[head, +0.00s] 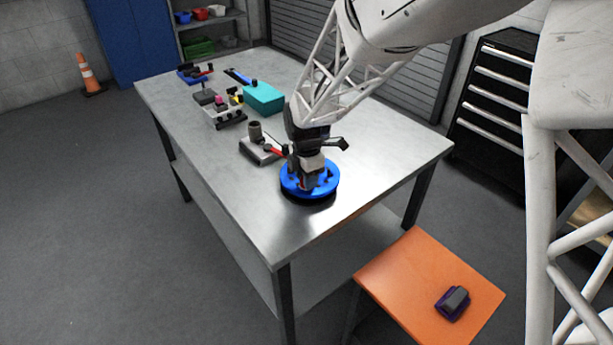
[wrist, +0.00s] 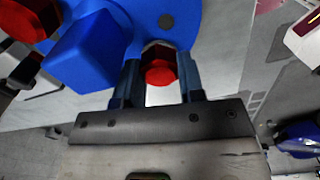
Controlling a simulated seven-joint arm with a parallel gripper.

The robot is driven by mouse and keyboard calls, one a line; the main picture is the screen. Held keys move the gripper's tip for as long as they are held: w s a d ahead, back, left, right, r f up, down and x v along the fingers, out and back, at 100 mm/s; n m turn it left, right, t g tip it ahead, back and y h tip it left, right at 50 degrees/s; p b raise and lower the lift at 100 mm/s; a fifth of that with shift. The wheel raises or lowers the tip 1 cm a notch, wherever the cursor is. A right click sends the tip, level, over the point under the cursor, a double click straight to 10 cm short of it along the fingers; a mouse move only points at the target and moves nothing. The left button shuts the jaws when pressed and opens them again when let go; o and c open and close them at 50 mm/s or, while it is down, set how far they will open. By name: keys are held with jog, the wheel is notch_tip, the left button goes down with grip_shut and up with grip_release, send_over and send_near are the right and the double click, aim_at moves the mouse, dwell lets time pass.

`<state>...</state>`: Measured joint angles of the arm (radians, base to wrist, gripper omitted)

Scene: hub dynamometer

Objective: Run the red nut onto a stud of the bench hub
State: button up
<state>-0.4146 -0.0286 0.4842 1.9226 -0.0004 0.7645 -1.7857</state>
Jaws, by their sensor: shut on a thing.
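The blue bench hub (head: 330,187) is a round disc near the front right of the steel table. In the wrist view its blue face and a raised blue block (wrist: 92,52) fill the upper left. My gripper (wrist: 160,85) points down over the hub and is shut on the red nut (wrist: 160,73), which sits between the two fingers. In the head view my gripper (head: 312,177) hides most of the hub's middle. A dark metallic rim shows just above the nut. I cannot tell whether the nut is on a stud or only over it.
A metal block with a dark cylinder (head: 255,132) and a red-handled piece (head: 274,149) stand left of the hub. A teal box (head: 263,98) and several small parts lie farther back. An orange stool (head: 400,275) holds a purple-and-grey item (head: 453,302). The table's front left is clear.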

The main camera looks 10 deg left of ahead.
jog(key=shift+r+m, duration=0.1)
jog(key=shift+m, duration=0.9)
grip_shut()
jog(key=o, duration=0.9)
grip_release()
jog(key=shift+c, duration=0.2)
jog(key=shift+w+d+r, duration=0.1)
jog(key=shift+w+r, duration=0.1)
jog(key=shift+r, duration=1.75)
jog(key=n, duration=0.5)
jog(key=shift+s+f, duration=0.2)
jog(key=shift+f, duration=0.1)
jog(key=n, duration=0.6)
jog(key=shift+n, duration=0.4)
